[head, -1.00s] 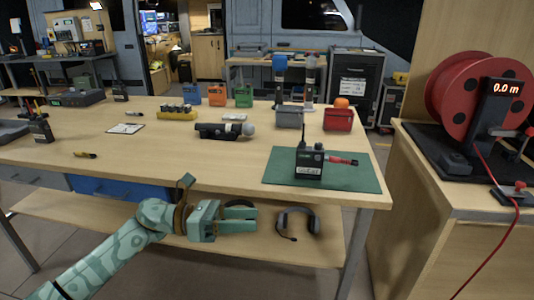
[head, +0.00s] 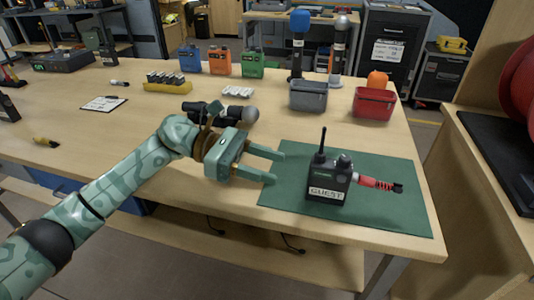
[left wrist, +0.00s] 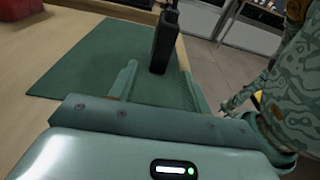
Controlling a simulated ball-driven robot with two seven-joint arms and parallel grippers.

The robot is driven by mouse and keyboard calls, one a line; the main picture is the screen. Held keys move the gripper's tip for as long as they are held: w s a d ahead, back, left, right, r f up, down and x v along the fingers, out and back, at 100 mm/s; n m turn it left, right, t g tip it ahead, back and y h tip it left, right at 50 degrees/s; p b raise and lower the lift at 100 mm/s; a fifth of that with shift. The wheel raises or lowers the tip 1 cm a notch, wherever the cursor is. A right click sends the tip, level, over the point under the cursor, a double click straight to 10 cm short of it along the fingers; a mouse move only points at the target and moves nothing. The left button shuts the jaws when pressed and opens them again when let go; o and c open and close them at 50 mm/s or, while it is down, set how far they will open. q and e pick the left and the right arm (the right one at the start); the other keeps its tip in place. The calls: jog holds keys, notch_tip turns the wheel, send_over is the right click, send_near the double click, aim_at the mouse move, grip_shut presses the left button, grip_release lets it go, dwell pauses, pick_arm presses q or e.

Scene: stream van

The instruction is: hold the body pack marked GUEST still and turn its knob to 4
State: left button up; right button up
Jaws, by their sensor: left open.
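The black body pack marked GUEST (head: 329,182) stands upright on the green mat (head: 390,210), its antenna up and knobs on its top. A red plug with a black end (head: 380,184) sticks out to its right. The knob's setting is too small to read. My left gripper (head: 281,166) is open and empty, left of the pack, its fingers pointing at it over the mat's left edge. In the left wrist view the pack (left wrist: 165,42) stands beyond the fingertips, apart from them.
A dark microphone (head: 225,112) lies behind my left gripper. A grey bin (head: 308,98) and a red bin (head: 374,104) stand behind the mat. Blue, orange and green packs (head: 220,62) stand at the back.

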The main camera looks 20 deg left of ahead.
aim_at(314, 180)
pick_arm(q)
jog(key=d+p, duration=0.1)
jog(key=d, duration=0.2)
jog(key=shift+s+d, duration=0.1)
jog(key=shift+d, duration=0.05)
jog(key=d, duration=0.2)
jog(key=d+f, duration=0.1)
jog(key=d, duration=0.1)
jog(key=shift+d, duration=0.15)
jog(key=shift+d+f, duration=0.15)
jog(key=shift+d, duration=0.8)
pick_arm(e)
jog(key=shift+s+r, duration=0.15)
jog(key=shift+s, duration=1.15)
